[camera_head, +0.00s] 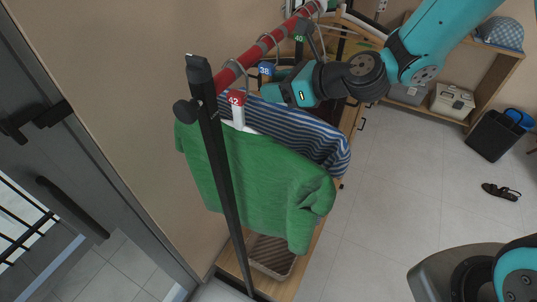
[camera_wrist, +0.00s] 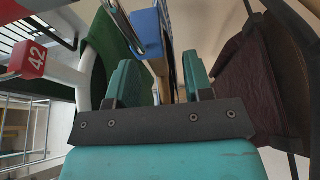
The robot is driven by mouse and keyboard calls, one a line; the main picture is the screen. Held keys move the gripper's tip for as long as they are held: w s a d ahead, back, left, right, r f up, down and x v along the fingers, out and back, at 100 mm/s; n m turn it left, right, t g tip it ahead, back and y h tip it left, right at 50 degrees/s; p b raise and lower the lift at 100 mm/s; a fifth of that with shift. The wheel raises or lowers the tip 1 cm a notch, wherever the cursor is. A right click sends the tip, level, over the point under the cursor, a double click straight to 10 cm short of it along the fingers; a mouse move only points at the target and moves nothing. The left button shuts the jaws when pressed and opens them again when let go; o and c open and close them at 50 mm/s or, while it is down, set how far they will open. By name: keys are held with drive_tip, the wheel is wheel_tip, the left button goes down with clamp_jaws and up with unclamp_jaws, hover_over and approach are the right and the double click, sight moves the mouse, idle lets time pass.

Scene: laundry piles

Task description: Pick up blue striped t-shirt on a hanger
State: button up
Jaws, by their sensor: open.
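The blue and white striped t-shirt (camera_head: 300,128) hangs on the rack just behind a green sweater (camera_head: 265,180), which covers much of it. A blue size tag (camera_head: 266,69) marked 38 sits at the rail near its hanger. My gripper (camera_head: 272,93) is at the top of the t-shirt, below the rail. In the wrist view my open gripper (camera_wrist: 161,80) has its two teal fingers on either side of a thin hanging part below the blue tag (camera_wrist: 148,34). I cannot tell whether the fingers touch it.
The red rail (camera_head: 258,50) and dark rack post (camera_head: 222,170) stand close to my gripper. The red tag 42 (camera_wrist: 27,59) and white hanger are on the left in the wrist view; a dark maroon garment (camera_wrist: 248,85) is on the right.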

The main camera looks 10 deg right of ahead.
sight(271, 73)
drive_tip(key=shift+x, duration=1.1)
clamp_jaws()
drive_tip(key=shift+r, duration=0.15)
drive_tip(key=shift+r, duration=0.5)
drive_tip(key=shift+r+b, duration=0.35)
drive_tip(key=shift+r, duration=0.6)
drive_tip(key=s+d+b, duration=0.2)
drive_tip(key=s+d, duration=0.1)
drive_tip(key=d, duration=0.2)
drive_tip(key=s+d+b, duration=0.2)
drive_tip(key=s+d, duration=0.1)
drive_tip(key=d, duration=0.2)
drive_tip(key=s+d+b, duration=0.2)
drive_tip(key=s+d, duration=0.2)
drive_tip(key=d, duration=0.1)
drive_tip(key=shift+r, duration=0.2)
